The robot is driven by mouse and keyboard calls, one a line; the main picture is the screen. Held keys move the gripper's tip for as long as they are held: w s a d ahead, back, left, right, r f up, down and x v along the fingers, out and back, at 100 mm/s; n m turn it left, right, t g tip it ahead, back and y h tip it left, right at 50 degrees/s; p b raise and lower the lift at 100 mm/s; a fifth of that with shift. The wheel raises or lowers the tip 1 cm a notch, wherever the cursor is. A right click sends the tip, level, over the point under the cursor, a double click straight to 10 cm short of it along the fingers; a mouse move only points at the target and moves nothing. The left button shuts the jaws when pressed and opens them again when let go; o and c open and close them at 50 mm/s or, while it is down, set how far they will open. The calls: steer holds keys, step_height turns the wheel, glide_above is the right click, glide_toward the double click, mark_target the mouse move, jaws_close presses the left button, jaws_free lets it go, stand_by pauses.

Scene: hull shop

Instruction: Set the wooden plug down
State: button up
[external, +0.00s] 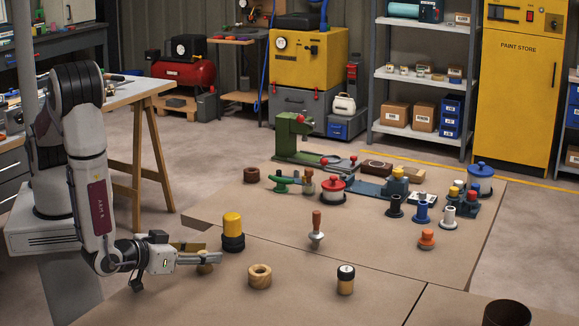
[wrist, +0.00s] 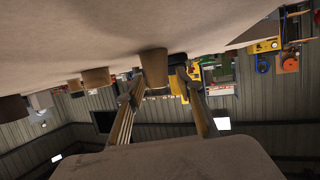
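The wooden plug (external: 205,267) is a small tan piece at my fingertips in the external view, partly hidden by a finger. In the wrist view, which is upside down, the plug (wrist: 153,67) shows between the fingertips with its base at the board surface. My gripper (external: 204,252) is low over the board and reaches right. In the wrist view my gripper (wrist: 160,88) has its fingers apart, with a gap between the plug and the right finger. Whether the left finger touches the plug I cannot tell.
A yellow and black piece (external: 233,232) stands just beyond my fingers. A dark cylinder (external: 507,313) is at lower right. Board between them is clear.

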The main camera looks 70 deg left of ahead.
steer(key=shift+v, duration=5.85)
steer(key=shift+w+d, duration=0.3)
steer(key=shift+w, duration=0.15)
steer(key=w+d+r+g+h, duration=0.3)
steer(key=w+d+r+h, duration=0.4)
steer(key=w, duration=0.4)
steer(key=w+a+r+m+g+h, duration=0.1)
steer(key=w+a+r+h, duration=0.15)
steer(key=r, duration=0.45)
steer(key=w+a+r+m+h, duration=0.1)
steer(key=a+r+m+h, duration=0.15)
steer(key=r, duration=0.35)
steer(key=s+a+r+g+y, duration=0.1)
steer(key=s+a, duration=0.5)
steer(key=a, duration=0.4)
steer(key=s+a+r+m+g+y, duration=0.1)
steer(key=s+a+r+y, duration=0.1)
steer(key=s+a, duration=0.4)
steer(key=s+a+r+m+y, duration=0.1)
steer(key=s+a, duration=0.5)
steer(key=a, duration=0.8)
steer(key=shift+r+g+y, duration=0.25)
steer(key=shift+g+y, duration=0.15)
steer(key=shift+y, duration=0.3)
